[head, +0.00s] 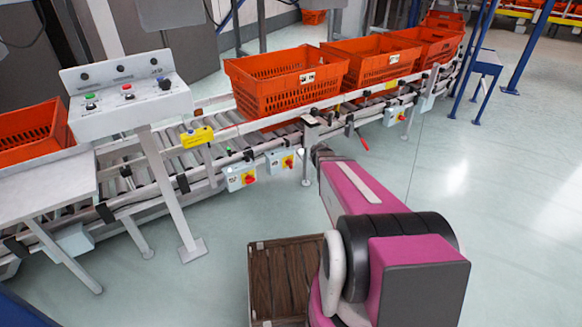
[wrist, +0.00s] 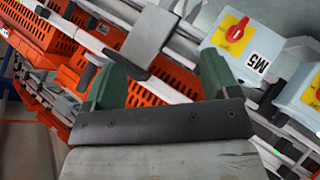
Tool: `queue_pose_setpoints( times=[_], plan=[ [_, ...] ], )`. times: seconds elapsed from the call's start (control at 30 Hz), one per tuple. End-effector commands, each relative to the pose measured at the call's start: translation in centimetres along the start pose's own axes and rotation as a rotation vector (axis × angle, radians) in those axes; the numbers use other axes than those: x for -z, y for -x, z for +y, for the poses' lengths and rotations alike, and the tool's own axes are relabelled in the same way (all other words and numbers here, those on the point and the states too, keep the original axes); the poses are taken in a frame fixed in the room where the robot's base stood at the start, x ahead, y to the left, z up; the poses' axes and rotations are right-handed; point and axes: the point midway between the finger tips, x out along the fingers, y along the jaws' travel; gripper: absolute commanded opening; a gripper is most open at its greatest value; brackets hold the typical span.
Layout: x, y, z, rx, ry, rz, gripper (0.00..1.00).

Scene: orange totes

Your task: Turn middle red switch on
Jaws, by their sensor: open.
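Red rotary switches on yellow plates sit on grey boxes along the conveyor's front side. In the head view one is at the left (head: 249,178), one just right of it (head: 288,162), and one farther right (head: 402,116). The wrist view shows a red switch (wrist: 237,32) on a box marked M5, upright at upper right, and part of another (wrist: 318,92) at the right edge. A red control (head: 127,88) also sits mid-panel on the grey control panel. My gripper (wrist: 163,78) is open and empty, its green fingers apart, left of the M5 switch. In the head view its fingers cannot be made out.
Orange totes (head: 287,82) stand on the roller conveyor (head: 225,128). A grey plate (wrist: 139,38) shows beyond the fingers in the wrist view. A brown slatted crate (head: 283,280) is beside my arm. The floor at right is clear.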

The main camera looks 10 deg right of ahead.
Motion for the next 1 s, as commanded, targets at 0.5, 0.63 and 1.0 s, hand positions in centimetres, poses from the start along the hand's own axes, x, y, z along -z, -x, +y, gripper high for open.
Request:
queue_pose_setpoints(
  times=[0.5,0.63,1.0],
  plan=[
    [1.9,-12.6,-3.2,-0.168,0.680,0.786,0.81],
    [0.6,-13.7,-5.9,-0.163,0.809,0.997,0.81],
    [-2.5,-13.6,-10.2,-0.133,0.947,1.319,0.81]
  ],
)
